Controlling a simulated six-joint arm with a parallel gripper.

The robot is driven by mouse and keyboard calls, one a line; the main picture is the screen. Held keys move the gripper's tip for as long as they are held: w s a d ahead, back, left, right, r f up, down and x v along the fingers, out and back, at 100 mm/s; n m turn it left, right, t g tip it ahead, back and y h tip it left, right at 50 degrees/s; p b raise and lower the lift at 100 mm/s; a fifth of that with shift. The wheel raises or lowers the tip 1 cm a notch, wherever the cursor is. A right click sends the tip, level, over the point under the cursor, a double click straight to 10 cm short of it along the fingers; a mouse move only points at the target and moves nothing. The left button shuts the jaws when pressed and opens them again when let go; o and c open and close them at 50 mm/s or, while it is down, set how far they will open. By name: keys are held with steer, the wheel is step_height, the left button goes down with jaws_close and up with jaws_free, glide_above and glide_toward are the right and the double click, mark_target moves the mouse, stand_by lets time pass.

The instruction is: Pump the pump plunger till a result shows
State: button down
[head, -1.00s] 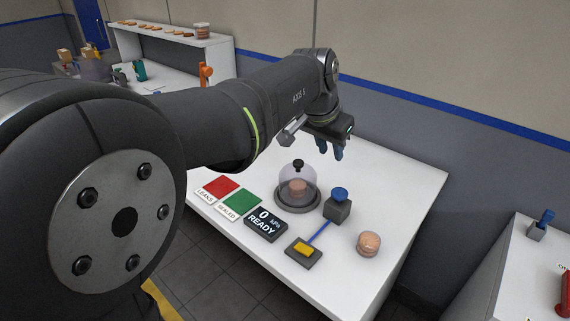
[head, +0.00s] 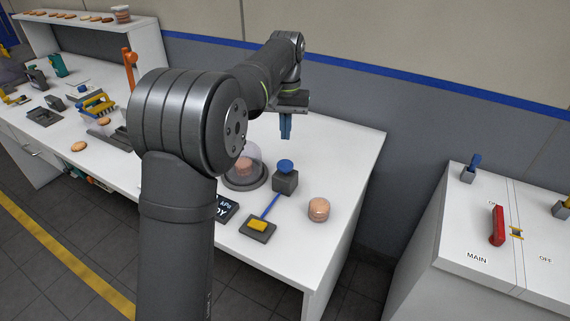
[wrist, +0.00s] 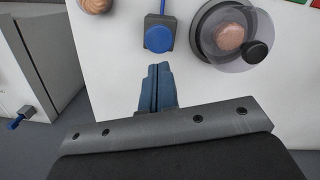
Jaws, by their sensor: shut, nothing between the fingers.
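The pump plunger is a round blue knob (head: 285,165) on a dark grey block (head: 286,182), standing on the white table. It also shows in the wrist view (wrist: 158,39), just beyond my fingertips. My gripper (head: 285,136) is shut and empty, pointing down above and apart from the knob. It also shows in the wrist view (wrist: 158,68) with its blue fingers together. The black display (head: 227,207) is partly hidden behind my arm; only "kPa" and the end of a word, "DY", can be read.
A clear dome (head: 251,157) with a biscuit inside stands left of the pump. A pad with a yellow block (head: 258,226) lies in front, joined by a blue strip. A biscuit stack (head: 318,209) stands right. Another white table with a red handle (head: 498,226) is at far right.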

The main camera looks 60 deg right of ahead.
mark_target(285, 162)
steer(key=shift+f, duration=0.15)
steer(key=shift+s+a+f, duration=0.1)
steer(key=shift+a+f, duration=0.05)
steer(key=shift+f, duration=1.55)
steer(key=shift+s+a+f, duration=0.1)
steer(key=shift+a+f, duration=0.05)
steer(key=shift+f, duration=1.55)
steer(key=shift+f, duration=0.1)
steer(key=shift+f, duration=1.15)
steer(key=d, duration=0.1)
steer(key=w+d+r, duration=0.1)
steer(key=shift+w+d, duration=0.1)
steer(key=shift+d, duration=0.3)
step_height(285, 162, up, 17)
steer(key=d, duration=0.1)
steer(key=shift+w+d+r, duration=0.2)
steer(key=shift+w+d, duration=0.15)
steer(key=shift+f, duration=0.15)
